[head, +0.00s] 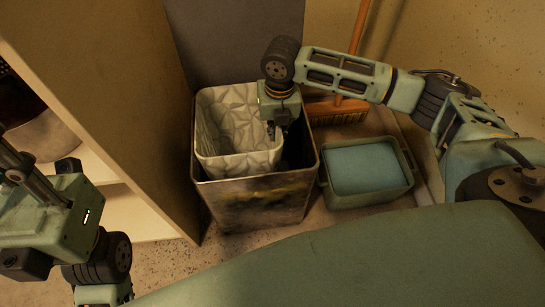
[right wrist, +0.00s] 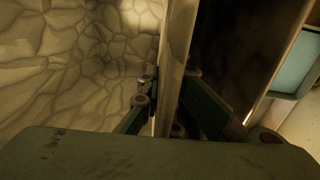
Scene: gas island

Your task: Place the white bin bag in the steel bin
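The white bin bag (head: 238,122) is an open, box-shaped liner with a crumpled pattern. It sits in the left part of the steel bin (head: 262,205), slightly tilted, with its rim above the bin's rim. Its lower part is hidden by the bin. My right gripper (head: 281,129) points down at the bag's right side. In the right wrist view, its fingers (right wrist: 168,98) lie on both sides of the bag's thin wall (right wrist: 174,60) and appear closed on it. My left gripper (head: 18,172) is at the left edge, away from the bin; its fingertips are unclear.
A green tub (head: 368,172) with a blue surface stands close to the bin's right. A broom (head: 338,110) leans behind it. A tan cabinet side panel (head: 115,100) rises close to the bin's left, and a grey panel (head: 235,40) stands behind.

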